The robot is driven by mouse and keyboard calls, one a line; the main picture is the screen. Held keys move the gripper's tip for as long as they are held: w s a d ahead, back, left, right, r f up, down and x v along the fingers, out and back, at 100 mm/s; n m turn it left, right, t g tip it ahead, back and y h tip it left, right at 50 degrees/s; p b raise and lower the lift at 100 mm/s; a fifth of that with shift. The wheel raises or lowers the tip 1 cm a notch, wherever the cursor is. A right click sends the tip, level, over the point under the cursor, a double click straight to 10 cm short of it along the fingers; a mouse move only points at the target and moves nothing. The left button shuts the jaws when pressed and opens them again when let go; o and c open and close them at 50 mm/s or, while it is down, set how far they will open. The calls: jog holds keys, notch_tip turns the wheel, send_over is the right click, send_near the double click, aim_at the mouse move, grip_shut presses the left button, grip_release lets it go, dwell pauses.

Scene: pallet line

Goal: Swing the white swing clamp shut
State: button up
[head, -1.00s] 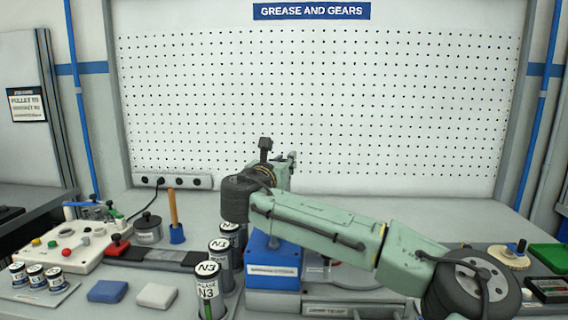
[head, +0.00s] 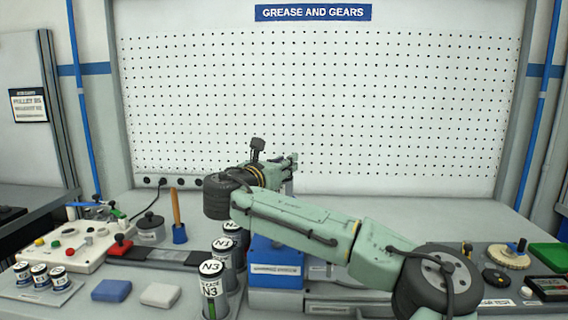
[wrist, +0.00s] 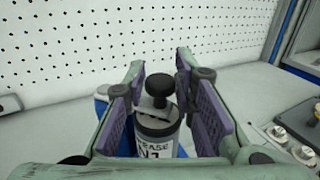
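My gripper (wrist: 160,72) is open in the wrist view, its purple-padded fingers spread to either side of a labelled grease canister (wrist: 155,142). A black knob (wrist: 160,86) and a pale grey plate (wrist: 152,108) show at the canister's top. I cannot tell whether they belong to the white swing clamp, or whether a finger touches them. In the head view my gripper (head: 289,165) is above and behind the blue block (head: 275,268), pointing right. My arm hides most of the area behind that block, and no white clamp stands out clearly there.
Grease canisters (head: 212,288) stand in a row left of the blue block. A cream control board (head: 70,248) lies at the left, with blue and white pads (head: 160,295) in front. A gear (head: 507,257) and green block (head: 548,255) sit at the right. The pegboard (head: 320,100) rises behind.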

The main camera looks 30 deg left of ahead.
jog(key=shift+o, duration=1.4)
jog(key=shift+s, duration=0.1)
jog(key=s, duration=1.2)
